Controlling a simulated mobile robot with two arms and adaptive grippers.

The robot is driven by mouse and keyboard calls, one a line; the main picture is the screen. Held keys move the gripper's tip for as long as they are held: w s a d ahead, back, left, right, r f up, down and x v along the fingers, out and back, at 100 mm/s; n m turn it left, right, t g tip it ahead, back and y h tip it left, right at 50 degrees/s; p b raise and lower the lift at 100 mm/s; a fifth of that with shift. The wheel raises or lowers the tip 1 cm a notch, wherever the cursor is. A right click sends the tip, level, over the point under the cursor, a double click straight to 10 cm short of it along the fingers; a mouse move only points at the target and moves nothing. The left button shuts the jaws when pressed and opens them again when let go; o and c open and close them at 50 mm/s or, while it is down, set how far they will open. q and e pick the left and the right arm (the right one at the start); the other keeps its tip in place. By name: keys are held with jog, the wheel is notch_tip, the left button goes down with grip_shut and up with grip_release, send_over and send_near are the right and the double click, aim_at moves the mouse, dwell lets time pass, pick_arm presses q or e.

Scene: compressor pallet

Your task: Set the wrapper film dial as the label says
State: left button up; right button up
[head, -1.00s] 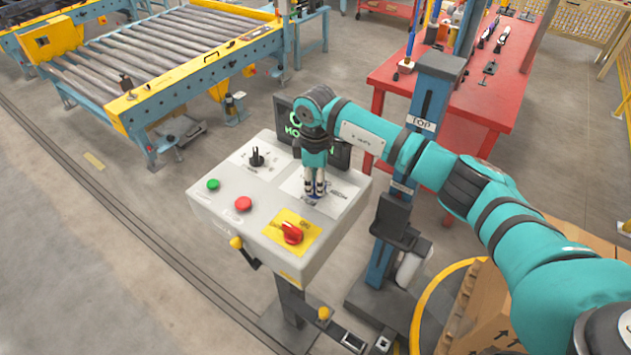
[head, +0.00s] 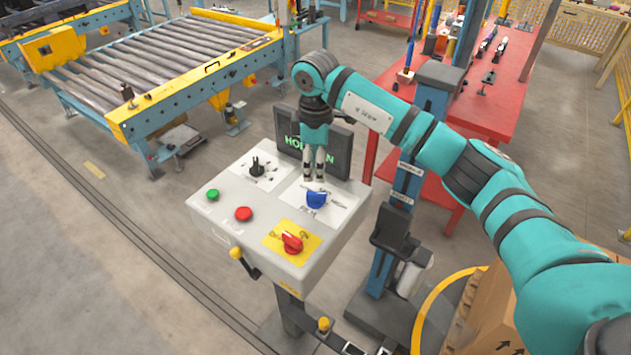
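The control panel (head: 278,212) is a light grey sloped box on a stand. A blue dial (head: 316,199) sits on a white label plate (head: 335,203) at its right side; the printing is too small to read. My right gripper (head: 314,178) points down just above and behind the blue dial, apart from it. Its two fingers are close together with nothing visible between them; whether they are fully shut is hard to tell. My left gripper is not in view.
A black selector (head: 257,165), a green button (head: 213,194), a red button (head: 243,213) and a red switch on yellow (head: 291,242) share the panel. A dark screen (head: 312,150) stands behind. A roller conveyor (head: 170,65) and a red table (head: 480,105) lie beyond.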

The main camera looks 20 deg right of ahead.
jog(key=shift+r, duration=1.7)
